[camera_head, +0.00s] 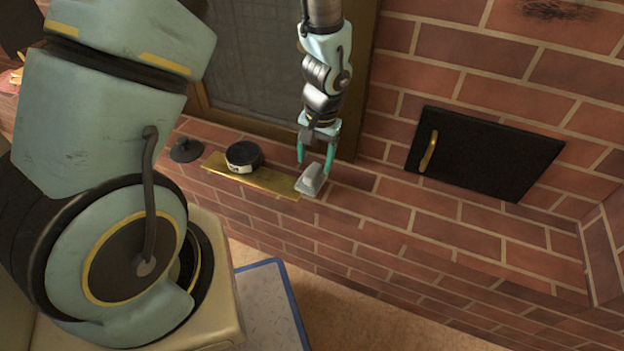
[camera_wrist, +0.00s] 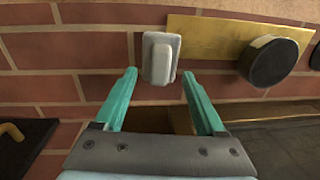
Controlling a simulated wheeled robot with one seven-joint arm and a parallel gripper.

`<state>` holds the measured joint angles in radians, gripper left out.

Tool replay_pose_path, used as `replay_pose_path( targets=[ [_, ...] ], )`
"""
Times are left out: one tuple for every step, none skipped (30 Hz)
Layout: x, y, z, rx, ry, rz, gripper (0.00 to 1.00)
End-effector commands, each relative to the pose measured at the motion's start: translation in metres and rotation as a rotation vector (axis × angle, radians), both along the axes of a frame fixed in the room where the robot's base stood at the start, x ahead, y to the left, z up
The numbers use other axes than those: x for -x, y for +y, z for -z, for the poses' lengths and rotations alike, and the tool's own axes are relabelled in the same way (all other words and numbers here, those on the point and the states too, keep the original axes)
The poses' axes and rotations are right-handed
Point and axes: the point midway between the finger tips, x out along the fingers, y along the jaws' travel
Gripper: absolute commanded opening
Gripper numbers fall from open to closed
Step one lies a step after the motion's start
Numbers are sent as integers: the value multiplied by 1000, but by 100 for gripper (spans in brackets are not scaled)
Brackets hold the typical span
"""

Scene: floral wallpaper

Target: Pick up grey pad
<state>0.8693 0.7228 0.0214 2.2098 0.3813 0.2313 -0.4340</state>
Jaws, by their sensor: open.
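The grey pad (camera_head: 311,180) is a small light block on the brick ledge, beside the end of a brass plate. In the wrist view the pad (camera_wrist: 160,58) shows upright in the picture, ahead of and between my fingertips. My gripper (camera_head: 316,168) points down over the pad with its two teal fingers apart. In the wrist view my gripper (camera_wrist: 159,78) is open, with a finger to each side of the pad's near end. I see no clear contact between the fingers and the pad.
A brass plate (camera_head: 270,181) lies left of the pad, with a round black puck (camera_head: 243,157) on it. A dark knob-like object (camera_head: 185,149) is further left. A black door with a brass handle (camera_head: 484,152) is on the right. A dark framed panel (camera_head: 265,70) stands behind.

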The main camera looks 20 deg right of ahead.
Motion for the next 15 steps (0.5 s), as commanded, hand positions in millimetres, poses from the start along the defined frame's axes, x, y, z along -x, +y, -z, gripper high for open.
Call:
replay_pose_path(
  targets=[
    [0,1,10,-1,1,1,72],
    [0,1,14,-1,1,1,72],
    [-1,2,21,-1,1,0,72],
    [-1,2,26,-2,2,0,72],
    [-1,2,30,-2,2,0,72],
    [-2,3,36,-1,1,1,72],
    [-2,3,39,-1,1,1,72],
    [-2,3,42,-1,1,1,72],
    [-2,3,44,-1,1,1,72],
    [-2,3,45,-1,1,1,72],
    [-3,3,45,0,0,0,72],
    [-3,3,44,0,0,0,72],
    [-3,3,44,0,0,0,72],
    [-3,3,44,0,0,0,72],
    [-3,3,44,0,0,0,72]
  ],
)
